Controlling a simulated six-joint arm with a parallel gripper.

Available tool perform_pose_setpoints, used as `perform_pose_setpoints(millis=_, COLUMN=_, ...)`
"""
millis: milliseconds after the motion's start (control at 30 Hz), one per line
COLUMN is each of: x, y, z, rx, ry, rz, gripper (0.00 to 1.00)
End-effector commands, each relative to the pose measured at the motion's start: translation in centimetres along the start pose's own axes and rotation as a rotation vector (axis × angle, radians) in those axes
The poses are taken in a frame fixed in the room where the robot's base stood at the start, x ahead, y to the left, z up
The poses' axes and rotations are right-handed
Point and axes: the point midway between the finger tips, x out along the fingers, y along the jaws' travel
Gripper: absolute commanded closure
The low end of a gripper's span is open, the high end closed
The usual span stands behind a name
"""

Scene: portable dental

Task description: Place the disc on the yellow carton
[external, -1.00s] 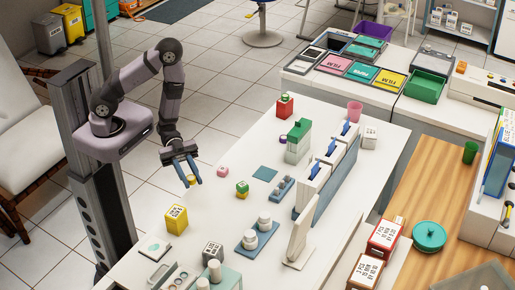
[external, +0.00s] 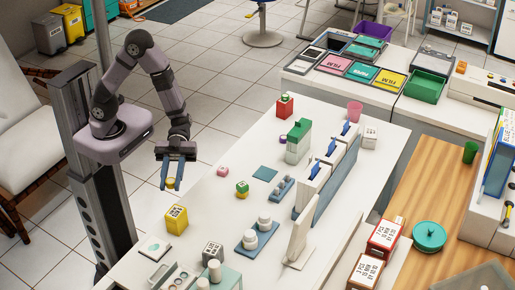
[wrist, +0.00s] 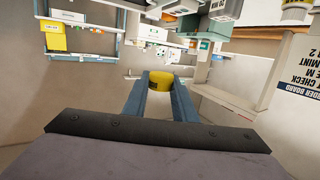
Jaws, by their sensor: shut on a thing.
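My gripper (external: 173,184) is shut on a small yellow disc (external: 170,184), held between its blue fingertips. In the wrist view the disc (wrist: 160,79) sits between the ends of the two fingers, with a dark patch on its near side. The yellow carton (external: 176,220) stands upright on the near left part of the white table, with dark printing on its side. The held disc is above the carton in the picture and apart from it. I cannot clearly pick out the carton in the wrist view.
A blue tray (external: 249,246) holds white containers.

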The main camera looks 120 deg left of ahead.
Motion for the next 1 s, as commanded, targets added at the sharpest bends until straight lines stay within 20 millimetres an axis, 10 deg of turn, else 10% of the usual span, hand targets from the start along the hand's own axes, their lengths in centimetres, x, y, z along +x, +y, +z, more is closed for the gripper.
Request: perform_pose_setpoints(millis=1000, x=0.9, y=0.2, z=6.7, rx=0.000, ry=0.002, rz=-0.014, gripper=0.96)
